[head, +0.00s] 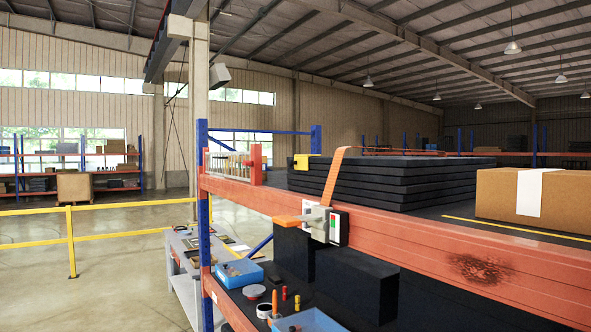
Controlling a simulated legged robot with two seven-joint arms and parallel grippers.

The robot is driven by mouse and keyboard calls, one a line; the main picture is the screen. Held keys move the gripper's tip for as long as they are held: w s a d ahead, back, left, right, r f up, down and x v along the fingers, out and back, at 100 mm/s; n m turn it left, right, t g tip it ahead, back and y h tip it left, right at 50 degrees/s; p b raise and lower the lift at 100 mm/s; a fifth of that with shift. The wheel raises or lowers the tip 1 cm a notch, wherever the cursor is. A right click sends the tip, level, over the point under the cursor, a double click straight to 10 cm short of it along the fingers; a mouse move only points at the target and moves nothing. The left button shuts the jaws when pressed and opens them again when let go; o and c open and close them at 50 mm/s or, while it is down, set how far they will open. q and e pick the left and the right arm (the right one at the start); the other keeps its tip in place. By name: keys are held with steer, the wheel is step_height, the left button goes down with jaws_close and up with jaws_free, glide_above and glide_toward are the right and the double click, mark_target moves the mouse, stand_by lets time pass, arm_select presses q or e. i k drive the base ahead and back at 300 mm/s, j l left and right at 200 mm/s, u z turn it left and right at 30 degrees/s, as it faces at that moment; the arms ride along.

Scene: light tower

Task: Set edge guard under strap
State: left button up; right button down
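An orange strap (333,178) runs down from the top of a stack of black slabs (395,185) on the orange-beamed rack. Its lower end meets a grey ratchet-like buckle (316,217) at the front beam, with an orange handle (287,221) sticking out to the left. A small yellow piece (300,162), which looks like an edge guard, sits at the stack's left top corner. It is apart from the strap, to its left. Whether anything lies under the strap at the stack's edge is too small to tell. Neither of my grippers shows in the head view.
A cardboard box (500,195) stands on the rack at right. Below are black blocks (350,275), blue bins (239,272) and small items on a lower shelf. A grey workbench (185,275) stands left of the rack. A yellow railing (71,240) crosses open floor at left.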

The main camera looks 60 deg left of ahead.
mark_target(300, 163)
steer(key=u, duration=2)
